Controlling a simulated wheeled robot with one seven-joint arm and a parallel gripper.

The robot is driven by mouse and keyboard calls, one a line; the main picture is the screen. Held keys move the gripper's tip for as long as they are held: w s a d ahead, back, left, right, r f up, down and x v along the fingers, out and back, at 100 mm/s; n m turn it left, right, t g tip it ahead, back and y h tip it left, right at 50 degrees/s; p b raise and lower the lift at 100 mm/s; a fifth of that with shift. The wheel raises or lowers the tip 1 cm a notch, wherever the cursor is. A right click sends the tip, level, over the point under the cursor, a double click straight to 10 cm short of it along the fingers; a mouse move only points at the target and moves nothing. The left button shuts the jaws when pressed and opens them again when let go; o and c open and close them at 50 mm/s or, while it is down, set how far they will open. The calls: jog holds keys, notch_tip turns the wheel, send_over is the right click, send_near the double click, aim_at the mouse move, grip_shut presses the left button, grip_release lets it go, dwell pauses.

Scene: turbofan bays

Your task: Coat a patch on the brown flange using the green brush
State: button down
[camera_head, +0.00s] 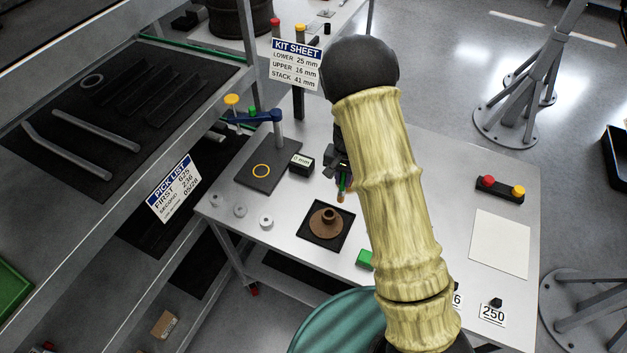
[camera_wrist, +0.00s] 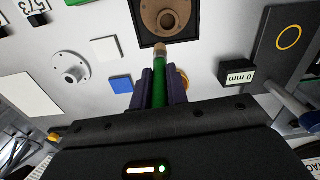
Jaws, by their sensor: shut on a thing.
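The brown flange (camera_head: 326,224) lies on a black square mat (camera_head: 312,238) on the white table, its raised hub facing up. It also shows at the top edge of the wrist view (camera_wrist: 178,8), partly cut off. My gripper (camera_head: 343,168) is shut on the green brush (camera_wrist: 177,90), whose shaft stands out between the dark jaws. In the head view the green brush (camera_head: 342,184) hangs tip down, behind and right of the flange. Its tan tip (camera_wrist: 160,52) overlaps the mat's near edge in the wrist view; I cannot tell whether it touches anything. My arm hides part of the table.
A dark plate with a yellow ring (camera_head: 261,171) and a black 0 mm box (camera_head: 301,164) stand behind the flange. Pale discs (camera_head: 239,211) lie to the left and a green block (camera_head: 364,259) in front. A button box (camera_head: 500,188) and white sheet (camera_head: 500,243) are right.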

jog(key=s+a+p, duration=0.5)
jog(key=a, duration=0.3)
jog(key=shift+r+m, duration=0.3)
jog(key=shift+m, duration=0.1)
jog(key=shift+a+f, duration=0.1)
